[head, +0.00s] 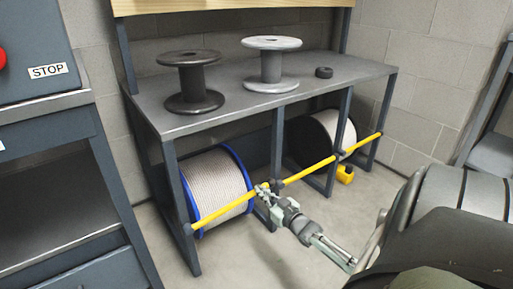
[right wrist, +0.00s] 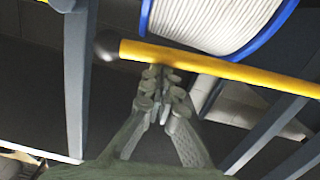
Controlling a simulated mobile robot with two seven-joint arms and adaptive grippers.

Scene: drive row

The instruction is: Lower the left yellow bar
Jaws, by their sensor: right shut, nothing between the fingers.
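The left yellow bar (head: 221,212) runs across the front of a blue-rimmed cable spool (head: 216,187), at the lower left of the bench frame. In the right wrist view the bar (right wrist: 230,70) crosses the upper part of the picture, with one end beside a dark rounded knob (right wrist: 107,45). My right gripper (head: 264,190) is at the bar's right end, near the middle leg. Its fingers (right wrist: 162,78) are shut and empty, with the tips right at the bar near that end. I cannot tell whether they touch it. My left gripper is out of view.
The grey bench (head: 230,105) carries a dark empty reel (head: 190,82), a light reel (head: 271,65) and a small black roll (head: 324,72). Another yellow bar (head: 309,170) continues right, before a black-rimmed spool (head: 318,139). A yellow object (head: 345,174) lies beneath. A cabinet stands left.

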